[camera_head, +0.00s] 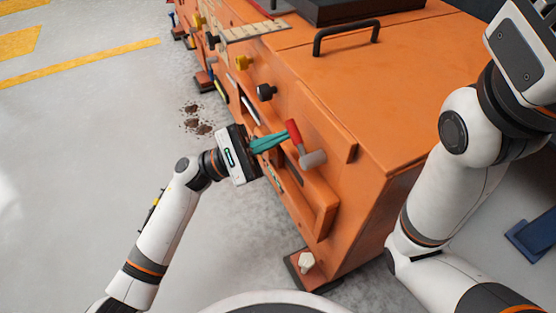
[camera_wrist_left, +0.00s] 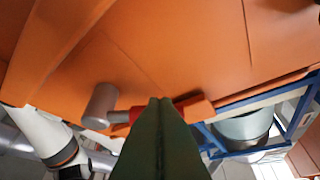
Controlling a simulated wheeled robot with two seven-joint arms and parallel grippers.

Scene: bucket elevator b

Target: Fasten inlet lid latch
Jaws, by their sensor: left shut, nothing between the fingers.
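A lever with a red grip (camera_head: 293,131) and a grey cylindrical hub (camera_head: 313,159) sits on the side of the orange machine (camera_head: 345,100); it looks like the latch, though I cannot be sure. My left gripper (camera_head: 285,138) has its teal fingers closed together, empty, with the tips right beside the red grip. In the left wrist view, the shut fingers (camera_wrist_left: 160,102) cover part of the red grip (camera_wrist_left: 188,106), and the grey hub (camera_wrist_left: 100,106) lies to their left. Whether the fingertips touch the grip cannot be told. My right gripper's fingers are not visible.
A black handle (camera_head: 346,36) is on the machine's top. An orange ledge (camera_head: 325,215) juts out below the lever. Grey floor (camera_head: 90,120) is open to the left.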

